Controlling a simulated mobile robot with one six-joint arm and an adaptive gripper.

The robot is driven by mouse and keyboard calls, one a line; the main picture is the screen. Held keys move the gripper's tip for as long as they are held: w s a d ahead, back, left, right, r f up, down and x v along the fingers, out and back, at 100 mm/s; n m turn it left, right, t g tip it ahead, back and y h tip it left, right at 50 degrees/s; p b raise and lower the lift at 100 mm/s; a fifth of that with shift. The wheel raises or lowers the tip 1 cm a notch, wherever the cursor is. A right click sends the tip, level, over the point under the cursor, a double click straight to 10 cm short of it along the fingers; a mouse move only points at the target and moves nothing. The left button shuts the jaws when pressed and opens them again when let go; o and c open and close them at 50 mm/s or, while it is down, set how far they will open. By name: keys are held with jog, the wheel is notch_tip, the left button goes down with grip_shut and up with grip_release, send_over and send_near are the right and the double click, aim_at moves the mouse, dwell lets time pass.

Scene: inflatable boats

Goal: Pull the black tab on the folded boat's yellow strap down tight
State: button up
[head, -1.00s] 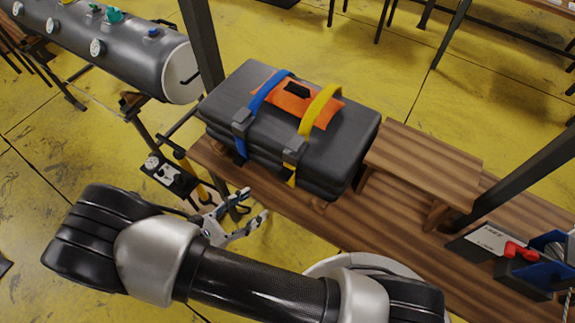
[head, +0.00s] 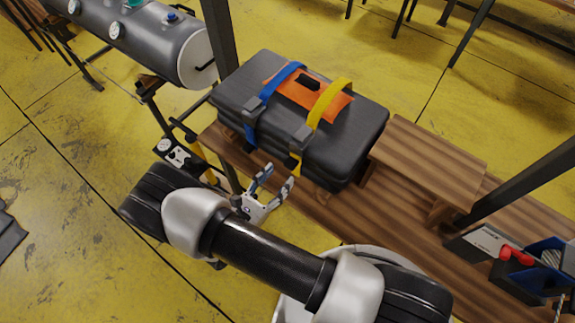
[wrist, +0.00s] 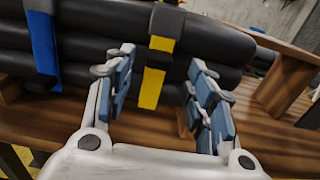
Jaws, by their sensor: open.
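The folded boat (head: 355,125) is a dark grey stacked bundle with an orange patch, lying on a wooden bench. Its yellow strap (head: 327,99) runs over the top to a grey buckle (head: 302,138) and hangs down the front side. In the wrist view the yellow strap (wrist: 150,90) hangs between my fingers. My gripper (head: 279,177) is open and empty, in front of the boat's near side. Its fingers (wrist: 162,68) stand on either side of the strap, apart from it.
A blue strap (head: 268,93) crosses the boat left of the yellow one. A wooden step (head: 430,150) stands right of the boat. A dark post (head: 220,40) rises behind left. A grey tank (head: 170,45) lies at upper left.

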aim_at(288, 167)
jog(key=x, duration=0.5)
jog(key=shift+w+d, duration=0.15)
jog(key=shift+c, duration=0.4)
grip_shut()
